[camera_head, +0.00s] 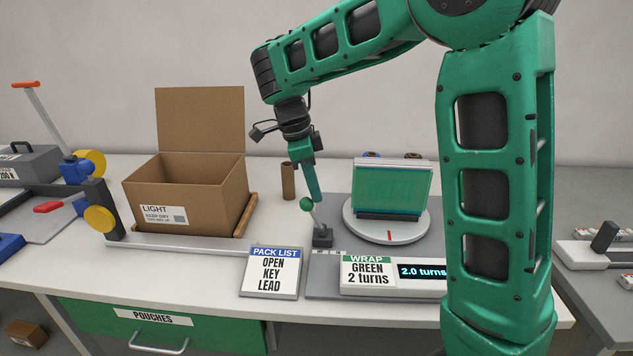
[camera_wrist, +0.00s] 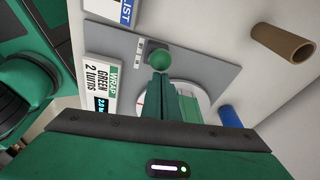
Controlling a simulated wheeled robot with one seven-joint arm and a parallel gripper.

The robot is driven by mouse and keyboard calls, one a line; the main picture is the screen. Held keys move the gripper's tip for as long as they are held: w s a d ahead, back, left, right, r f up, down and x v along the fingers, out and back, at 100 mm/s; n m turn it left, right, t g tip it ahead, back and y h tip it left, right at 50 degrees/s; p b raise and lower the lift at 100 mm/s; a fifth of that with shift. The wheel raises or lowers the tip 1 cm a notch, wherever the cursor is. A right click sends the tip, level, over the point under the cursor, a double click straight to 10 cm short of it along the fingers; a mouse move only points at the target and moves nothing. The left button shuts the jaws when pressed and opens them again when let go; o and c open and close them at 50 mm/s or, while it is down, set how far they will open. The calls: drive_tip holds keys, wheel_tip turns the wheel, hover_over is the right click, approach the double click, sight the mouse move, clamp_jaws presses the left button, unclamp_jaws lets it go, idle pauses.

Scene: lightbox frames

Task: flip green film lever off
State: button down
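The green film lever has a round green knob (camera_head: 306,204) on a thin stem rising from a dark base block (camera_head: 322,238). It tilts to the left in the head view. My gripper (camera_head: 315,197) points down right beside the knob, its fingers together with nothing visible between them. In the wrist view the knob (camera_wrist: 160,58) lies just beyond the fingertips (camera_wrist: 160,74); I cannot tell whether they touch. A green-wrapped block (camera_head: 392,188) stands on the round white turntable (camera_head: 352,228). The display (camera_head: 421,271) reads 2.0 turns.
An open cardboard box (camera_head: 175,205) stands at the left, with a brown tube (camera_head: 288,181) behind the lever. A WRAP card (camera_head: 367,272) reads GREEN 2 turns. A PACK LIST card (camera_head: 272,272) lies in front. A blue roll (camera_wrist: 230,116) shows in the wrist view.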

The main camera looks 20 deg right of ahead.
drive_tip(key=shift+w+a+r, duration=0.2)
drive_tip(key=shift+w+a, duration=0.1)
drive_tip(key=shift+a, duration=0.15)
drive_tip(key=w+a+r, duration=0.2)
drive_tip(key=a+r, duration=0.1)
drive_tip(key=r, duration=0.4)
drive_tip(key=shift+a+r, duration=0.15)
drive_tip(key=shift+a, duration=0.25)
